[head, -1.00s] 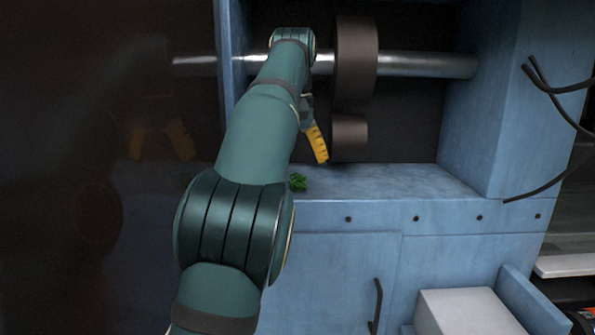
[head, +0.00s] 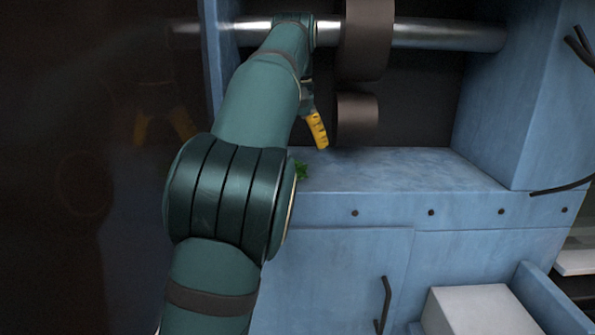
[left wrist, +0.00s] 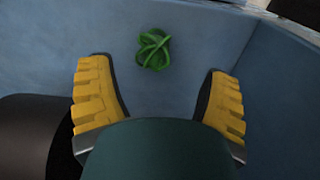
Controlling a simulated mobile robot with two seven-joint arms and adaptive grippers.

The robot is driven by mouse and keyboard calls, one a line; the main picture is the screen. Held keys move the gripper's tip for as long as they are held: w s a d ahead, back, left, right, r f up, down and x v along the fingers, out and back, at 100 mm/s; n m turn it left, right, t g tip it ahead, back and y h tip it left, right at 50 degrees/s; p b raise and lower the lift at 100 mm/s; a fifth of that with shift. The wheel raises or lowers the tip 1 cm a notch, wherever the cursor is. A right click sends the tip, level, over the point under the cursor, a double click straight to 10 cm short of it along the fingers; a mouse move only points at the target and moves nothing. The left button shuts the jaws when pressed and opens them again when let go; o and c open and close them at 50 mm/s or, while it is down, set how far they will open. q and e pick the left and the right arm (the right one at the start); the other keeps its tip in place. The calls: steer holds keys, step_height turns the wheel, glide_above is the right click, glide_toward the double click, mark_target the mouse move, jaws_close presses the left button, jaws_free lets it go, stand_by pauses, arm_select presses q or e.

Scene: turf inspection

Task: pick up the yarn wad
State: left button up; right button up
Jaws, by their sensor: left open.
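The yarn wad (head: 301,170) is a small green tangle on the blue ledge (head: 400,172), partly hidden behind my left arm in the head view. In the left wrist view the yarn wad (left wrist: 153,49) lies beyond and between the fingertips, apart from both. My left gripper (left wrist: 158,88) is open and empty, with yellow ribbed finger pads. In the head view only one yellow finger of the left gripper (head: 318,130) shows clearly, above the ledge; the other is hidden by the arm. My right gripper is not in view.
A metal bar (head: 448,35) with a large dark roller (head: 367,40) crosses above the ledge. A smaller dark roller (head: 357,119) is close beside the left finger. A blue side wall (head: 545,105) bounds the ledge at right. The ledge's right part is clear.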

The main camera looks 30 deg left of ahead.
mark_target(300, 169)
arm_select(q)
steer(key=f, duration=0.4)
steer(key=shift+w+d, duration=0.15)
steer(key=shift+d, duration=0.15)
steer(key=shift+a+f, duration=0.1)
steer(key=shift+f, duration=0.35)
steer(key=c, duration=0.9)
